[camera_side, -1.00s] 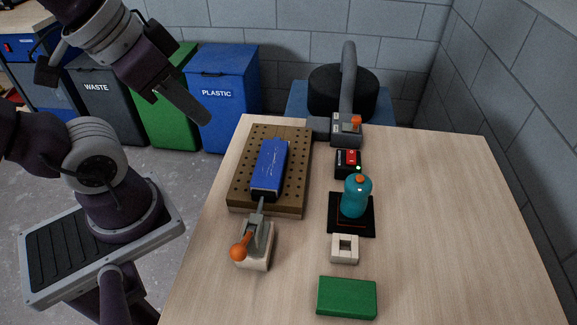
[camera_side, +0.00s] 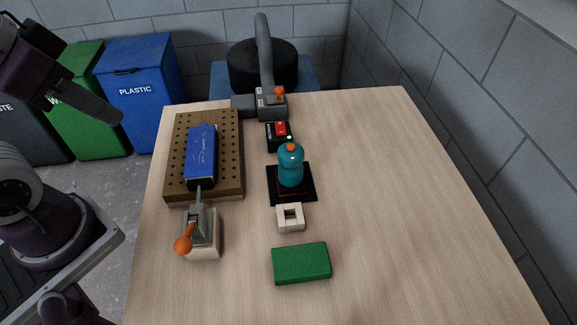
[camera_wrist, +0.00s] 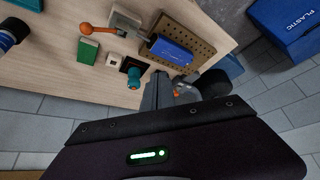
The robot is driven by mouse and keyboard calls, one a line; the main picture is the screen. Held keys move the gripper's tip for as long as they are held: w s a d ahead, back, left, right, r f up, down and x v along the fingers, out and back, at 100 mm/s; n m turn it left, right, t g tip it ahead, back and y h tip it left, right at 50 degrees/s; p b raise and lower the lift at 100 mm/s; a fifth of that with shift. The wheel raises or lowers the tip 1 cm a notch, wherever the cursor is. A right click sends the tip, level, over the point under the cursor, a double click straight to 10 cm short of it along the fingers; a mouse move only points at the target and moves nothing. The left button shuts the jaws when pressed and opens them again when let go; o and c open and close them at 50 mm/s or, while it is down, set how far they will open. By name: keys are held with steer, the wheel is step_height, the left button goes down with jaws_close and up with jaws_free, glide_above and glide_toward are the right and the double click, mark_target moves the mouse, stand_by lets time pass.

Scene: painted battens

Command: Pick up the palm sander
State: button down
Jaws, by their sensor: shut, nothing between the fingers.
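The palm sander (camera_side: 290,167) looks like a teal rounded body with an orange button on top. It stands upright on a black square mat (camera_side: 306,191) with an orange outline, right of the middle of the bench group. It also shows in the wrist view (camera_wrist: 133,79), small and some way off. My gripper (camera_side: 119,121) is at the upper left in the side view, beyond the bench's left edge and well apart from the sander. Its jaws are shut and empty. In the wrist view the dark fingers (camera_wrist: 158,92) stick out from the gripper body, which hides the lower part.
A blue batten (camera_side: 201,154) lies on a perforated board (camera_side: 234,170). An orange-knobbed clamp (camera_side: 203,235) stands in front. A red-and-black box (camera_side: 278,136) is behind the sander; a pale square ring (camera_side: 291,218) and green block (camera_side: 301,263) are in front. The bench's right side is clear.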

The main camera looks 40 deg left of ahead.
stand_by(0.3)
steer(key=c, duration=0.6)
jaws_free()
